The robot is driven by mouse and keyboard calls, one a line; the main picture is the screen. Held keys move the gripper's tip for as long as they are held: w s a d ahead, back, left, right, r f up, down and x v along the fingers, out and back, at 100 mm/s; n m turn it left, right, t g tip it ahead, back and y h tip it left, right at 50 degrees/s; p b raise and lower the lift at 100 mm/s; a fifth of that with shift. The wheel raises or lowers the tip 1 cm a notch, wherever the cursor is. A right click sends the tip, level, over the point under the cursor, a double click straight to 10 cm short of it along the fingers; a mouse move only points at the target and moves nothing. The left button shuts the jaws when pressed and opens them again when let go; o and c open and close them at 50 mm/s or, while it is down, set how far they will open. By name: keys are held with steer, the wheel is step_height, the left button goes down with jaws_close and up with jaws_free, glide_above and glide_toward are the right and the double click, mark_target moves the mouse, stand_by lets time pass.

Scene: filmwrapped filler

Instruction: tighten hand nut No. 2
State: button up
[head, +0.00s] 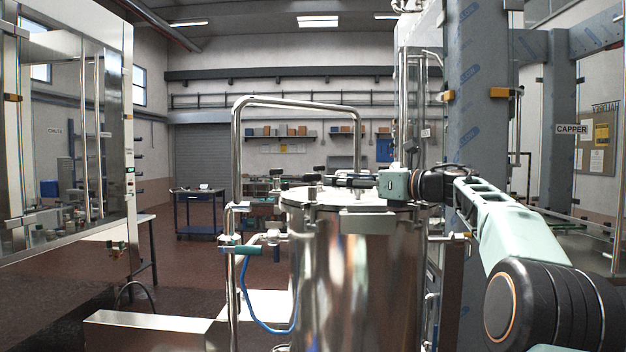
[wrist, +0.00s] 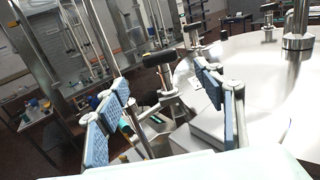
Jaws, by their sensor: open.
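The steel tank (head: 350,270) stands upright in the middle of the head view, its round lid (head: 300,196) closed, with clamp hardware around the rim. In the wrist view a hand nut with a black crossbar (wrist: 163,58) on a steel post stands at the lid's edge, ahead of and between my fingers. No number shows, so I cannot tell whether it is No. 2. My gripper (wrist: 160,82) is open, blue-padded fingers apart on either side, with nothing held. In the head view my gripper (head: 345,181) reaches leftward low over the lid; its fingertips are small there.
Another hand nut (wrist: 193,32) stands farther along the rim. A steel fitting (wrist: 298,38) rises from the lid at right. A bent steel pipe (head: 236,150) rises left of the tank. A grey column (head: 476,100) stands behind my arm. A blue cart (head: 200,212) is far back.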

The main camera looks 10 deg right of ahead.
mark_target(315, 179)
steer(key=p+x, duration=0.3)
steer(key=x, duration=0.6)
steer(key=shift+r+p, duration=0.15)
steer(key=shift+p, duration=0.15)
steer(key=shift+w+a, duration=0.4)
steer(key=shift+w, duration=0.15)
steer(key=shift+c, duration=0.5)
steer(key=c, duration=1.1)
steer(key=shift+o, duration=0.2)
steer(key=shift+s+f, duration=0.1)
steer(key=shift+f, duration=0.15)
